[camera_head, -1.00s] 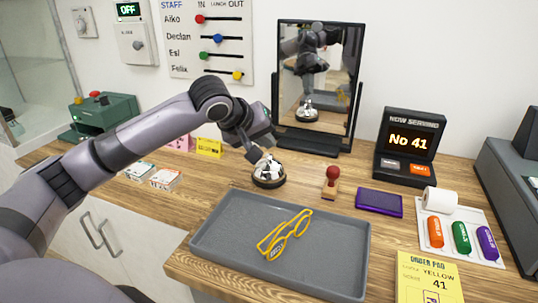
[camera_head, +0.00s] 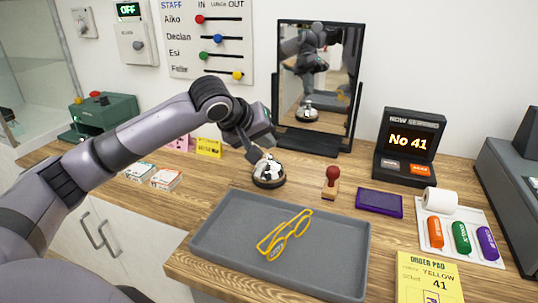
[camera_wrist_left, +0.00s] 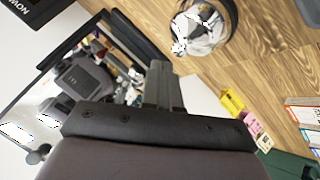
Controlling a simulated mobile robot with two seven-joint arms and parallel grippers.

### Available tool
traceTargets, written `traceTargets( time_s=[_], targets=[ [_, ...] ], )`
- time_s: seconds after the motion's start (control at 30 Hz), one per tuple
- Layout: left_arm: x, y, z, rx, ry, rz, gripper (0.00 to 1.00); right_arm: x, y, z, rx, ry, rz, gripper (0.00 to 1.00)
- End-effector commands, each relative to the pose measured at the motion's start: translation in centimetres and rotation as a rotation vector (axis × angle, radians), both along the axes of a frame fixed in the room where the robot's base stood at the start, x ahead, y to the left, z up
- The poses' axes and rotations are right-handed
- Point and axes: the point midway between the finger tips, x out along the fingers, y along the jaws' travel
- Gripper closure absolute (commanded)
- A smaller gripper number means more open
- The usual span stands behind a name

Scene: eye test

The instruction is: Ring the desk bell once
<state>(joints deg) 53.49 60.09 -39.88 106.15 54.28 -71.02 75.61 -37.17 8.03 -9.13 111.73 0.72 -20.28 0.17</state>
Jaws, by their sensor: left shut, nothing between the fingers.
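The desk bell (camera_head: 269,174) is a shiny silver dome on a dark base, standing upright on the wooden counter behind the grey tray. It also shows at the top of the left wrist view (camera_wrist_left: 205,32). My left gripper (camera_head: 254,156) is shut and empty, with its fingertips pointing down just above and left of the dome. In the left wrist view the closed fingers (camera_wrist_left: 160,75) show a small gap from the bell. My right gripper is not in view.
A grey tray (camera_head: 213,237) with yellow glasses (camera_head: 285,234) lies in front of the bell. A red-handled stamp (camera_head: 331,182) and purple ink pad (camera_head: 379,203) stand to its right. A mirror (camera_head: 318,85) stands behind. Card stacks (camera_head: 166,179) lie to the left.

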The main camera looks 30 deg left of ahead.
Motion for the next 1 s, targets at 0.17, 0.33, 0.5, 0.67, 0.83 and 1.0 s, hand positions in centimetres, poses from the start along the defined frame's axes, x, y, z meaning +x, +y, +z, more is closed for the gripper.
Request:
traceTargets(
  time_s=[0.17,0.33,0.5,0.67,0.83,1.0],
  targets=[
    [0.00,0.01,-0.01,0.000,0.000,0.000,1.00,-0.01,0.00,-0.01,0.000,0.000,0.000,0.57],
    [0.00,0.00,-0.02,0.000,0.000,0.000,1.00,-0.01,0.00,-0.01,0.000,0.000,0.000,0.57],
    [-0.02,-0.01,-0.39,0.000,0.001,0.000,1.00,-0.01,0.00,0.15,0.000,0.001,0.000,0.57],
    [-0.02,-0.01,-0.86,0.000,0.001,0.000,1.00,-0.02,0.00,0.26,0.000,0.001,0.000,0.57],
    [0.00,-0.01,-0.86,0.000,0.000,0.000,1.00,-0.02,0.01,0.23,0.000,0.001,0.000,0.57],
    [0.01,-0.01,-0.88,0.000,0.000,0.000,1.00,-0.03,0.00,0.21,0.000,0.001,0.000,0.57]
  ],
)
